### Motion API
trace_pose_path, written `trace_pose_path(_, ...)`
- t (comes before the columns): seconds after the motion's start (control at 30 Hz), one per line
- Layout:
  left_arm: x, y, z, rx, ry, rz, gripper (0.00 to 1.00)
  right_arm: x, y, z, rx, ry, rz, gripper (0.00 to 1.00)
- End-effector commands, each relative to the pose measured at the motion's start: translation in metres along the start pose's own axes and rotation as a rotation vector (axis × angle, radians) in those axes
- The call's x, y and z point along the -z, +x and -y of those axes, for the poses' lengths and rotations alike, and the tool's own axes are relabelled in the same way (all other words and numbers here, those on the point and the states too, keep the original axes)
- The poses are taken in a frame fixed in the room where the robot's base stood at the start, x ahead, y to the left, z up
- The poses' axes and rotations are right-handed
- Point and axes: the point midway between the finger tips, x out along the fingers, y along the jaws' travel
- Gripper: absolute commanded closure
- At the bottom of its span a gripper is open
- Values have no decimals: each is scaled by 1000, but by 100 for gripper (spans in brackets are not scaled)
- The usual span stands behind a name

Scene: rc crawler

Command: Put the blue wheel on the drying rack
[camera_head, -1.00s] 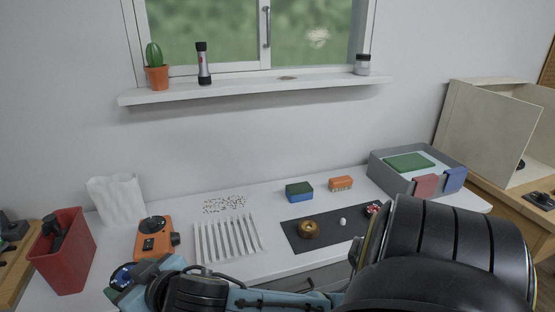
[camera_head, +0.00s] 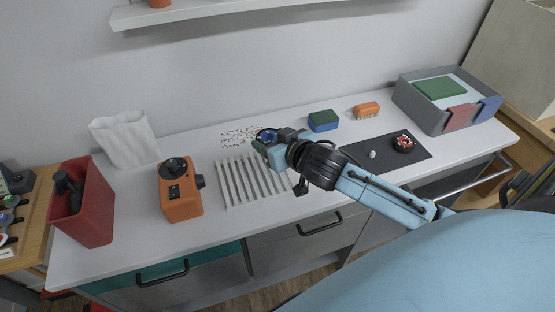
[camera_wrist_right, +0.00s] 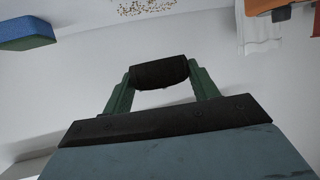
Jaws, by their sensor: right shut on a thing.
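My right gripper (camera_head: 264,140) is shut on the blue wheel (camera_head: 266,134), a black tire with a blue hub. In the right wrist view the dark tire (camera_wrist_right: 160,72) is edge-on between the green fingers (camera_wrist_right: 160,85). The drying rack (camera_head: 232,187) is a white slatted stand on the worktop. In the head view the wheel appears at the rack's back right edge; I cannot tell whether it touches the rack. My left gripper is out of view.
An orange device (camera_head: 181,198) and a red bin (camera_head: 95,214) stand left of the rack. Small scattered bits (camera_head: 238,136), a green-blue sponge (camera_head: 323,121) and an orange brush (camera_head: 366,110) lie behind. A red-hub wheel (camera_head: 403,143) sits on the dark mat (camera_head: 420,153). A grey tray (camera_head: 420,110) stands right.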

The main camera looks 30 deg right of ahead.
Motion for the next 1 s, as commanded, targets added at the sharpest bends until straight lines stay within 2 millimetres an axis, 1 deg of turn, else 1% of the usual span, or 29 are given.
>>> trace_pose_path(0.03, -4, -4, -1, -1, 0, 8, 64, -2, 3, -8, -1, 2, 2, 63)
trace_pose_path(0.13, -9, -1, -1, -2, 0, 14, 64, -17, 10, -15, -1, 7, 1, 63)
trace_pose_path(0.3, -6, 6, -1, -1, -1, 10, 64, -48, 23, -15, 0, 7, 1, 63)
trace_pose_path(0.4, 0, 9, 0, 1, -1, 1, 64, -58, 28, -14, 0, 7, -1, 63)
trace_pose_path(0.57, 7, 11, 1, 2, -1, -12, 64, -68, 32, -14, 1, 7, -1, 63)
trace_pose_path(0.73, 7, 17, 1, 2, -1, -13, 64, -92, 41, -14, 0, 7, 1, 63)
trace_pose_path(0.8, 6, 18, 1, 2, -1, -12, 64, -96, 43, -13, 1, 6, -1, 63)
trace_pose_path(1.0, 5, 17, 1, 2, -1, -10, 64, -95, 43, -13, 2, 6, -2, 63)
